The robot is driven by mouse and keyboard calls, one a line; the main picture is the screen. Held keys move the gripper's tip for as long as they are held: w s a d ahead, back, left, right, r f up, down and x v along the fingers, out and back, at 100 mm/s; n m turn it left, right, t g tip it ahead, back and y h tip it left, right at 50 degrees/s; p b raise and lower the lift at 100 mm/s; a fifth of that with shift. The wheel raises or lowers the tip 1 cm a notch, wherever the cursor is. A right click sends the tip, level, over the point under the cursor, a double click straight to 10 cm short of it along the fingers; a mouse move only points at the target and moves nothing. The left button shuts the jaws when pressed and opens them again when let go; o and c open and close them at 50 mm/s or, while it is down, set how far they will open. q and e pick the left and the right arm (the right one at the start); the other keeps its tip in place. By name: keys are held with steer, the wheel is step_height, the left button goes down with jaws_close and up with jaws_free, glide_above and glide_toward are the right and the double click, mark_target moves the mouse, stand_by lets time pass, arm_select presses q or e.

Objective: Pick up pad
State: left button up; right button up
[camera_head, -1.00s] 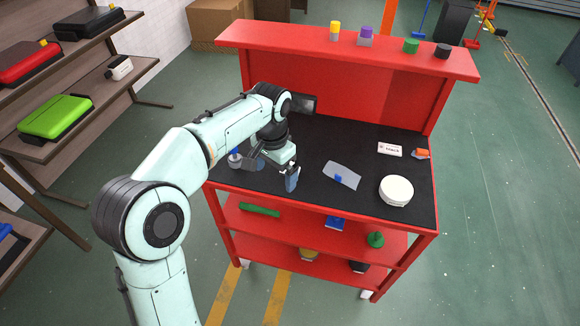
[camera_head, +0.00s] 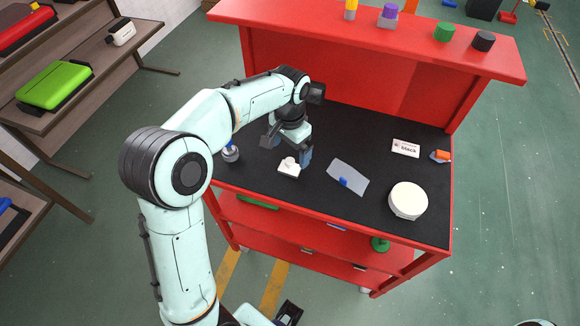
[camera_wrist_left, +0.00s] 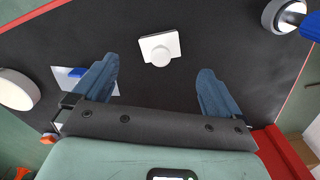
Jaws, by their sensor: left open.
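A small white block with a round knob on top, which looks like the pad (camera_head: 289,168), lies on the black mat of the red cart. My left gripper (camera_head: 287,147) is open and empty, above and just behind this block. In the left wrist view the block (camera_wrist_left: 160,46) lies ahead of the gap between the blue fingers of my left gripper (camera_wrist_left: 158,72), apart from both.
On the mat (camera_head: 250,176) lie a grey sheet with a blue part (camera_head: 350,176), a white round disc stack (camera_head: 408,200), a white label card (camera_head: 406,148) and an orange-tipped item (camera_head: 440,156). A blue-and-white caster (camera_head: 230,153) stands left. The red rear ledge (camera_head: 310,20) rises behind.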

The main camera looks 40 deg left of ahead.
mark_target(290, 160)
arm_select(q)
step_height(290, 160, down, 2)
steer(key=shift+w+f, duration=0.1)
steer(key=shift+w, duration=0.05)
steer(key=shift+f+b, duration=0.3)
steer(key=shift+f, duration=2.3)
steer(key=c, duration=1)
